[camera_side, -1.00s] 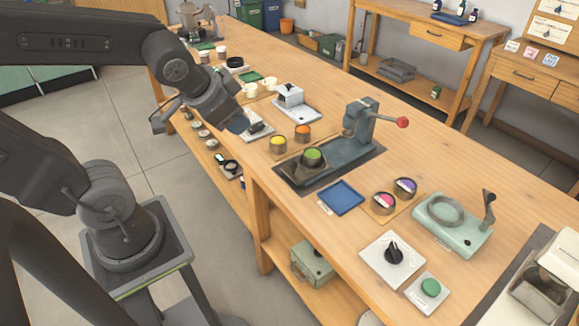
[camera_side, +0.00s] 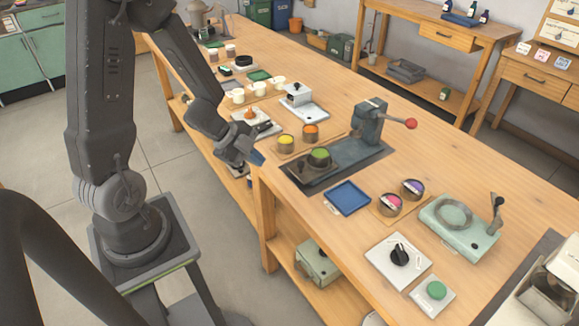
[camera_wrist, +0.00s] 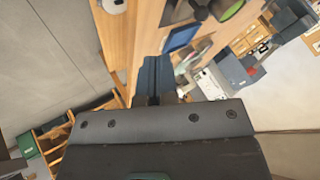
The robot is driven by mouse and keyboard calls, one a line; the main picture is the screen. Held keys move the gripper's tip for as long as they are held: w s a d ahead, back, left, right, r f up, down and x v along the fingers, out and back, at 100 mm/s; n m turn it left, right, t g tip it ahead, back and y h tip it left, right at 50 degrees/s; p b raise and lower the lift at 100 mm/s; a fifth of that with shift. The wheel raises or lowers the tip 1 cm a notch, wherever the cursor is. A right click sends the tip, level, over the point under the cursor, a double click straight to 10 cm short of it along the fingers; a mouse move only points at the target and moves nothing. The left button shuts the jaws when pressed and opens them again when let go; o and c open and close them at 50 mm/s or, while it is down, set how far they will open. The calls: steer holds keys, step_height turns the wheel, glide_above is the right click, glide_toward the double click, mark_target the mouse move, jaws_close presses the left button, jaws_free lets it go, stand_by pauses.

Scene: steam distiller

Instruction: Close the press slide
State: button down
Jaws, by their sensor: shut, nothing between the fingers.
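The dark grey press (camera_side: 366,128), with a red-knobbed lever, stands on a dark mat on the bench. Its slide (camera_side: 313,171) is out at the near-left end of the base, apart from the press head. A round holder with green contents (camera_side: 319,156) sits on the slide. My gripper (camera_side: 257,157) is shut and empty, left of the slide near the bench's front edge, apart from it. In the wrist view, my blue fingers (camera_wrist: 157,82) are together. The green-filled holder (camera_wrist: 229,8) shows there at the top, cut off by the frame.
Yellow (camera_side: 286,143) and orange (camera_side: 310,132) cups stand just behind the slide. A blue tray (camera_side: 347,198) lies in front of the press, with pink (camera_side: 391,203) and purple (camera_side: 412,188) cups beside it. A white scale-like device (camera_side: 300,100) stands farther back.

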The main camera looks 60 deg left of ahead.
mark_target(301, 176)
steer(key=x, duration=0.8)
steer(key=shift+w+d+f, duration=0.15)
steer(key=shift+w+f, duration=0.05)
steer(key=shift+f, duration=0.15)
steer(key=shift+w+a+r, duration=0.15)
steer(key=shift+w, duration=0.45)
steer(key=shift+w+a+r, duration=0.1)
steer(key=shift+w+r, duration=0.05)
steer(key=shift+w, duration=0.45)
steer(key=shift+w+a+r, duration=0.15)
steer(key=shift+w+a, duration=0.05)
steer(key=shift+w, duration=0.55)
steer(key=w, duration=1.3)
steer(key=shift+w, duration=0.75)
steer(key=shift+r, duration=0.1)
steer(key=shift+s, duration=0.1)
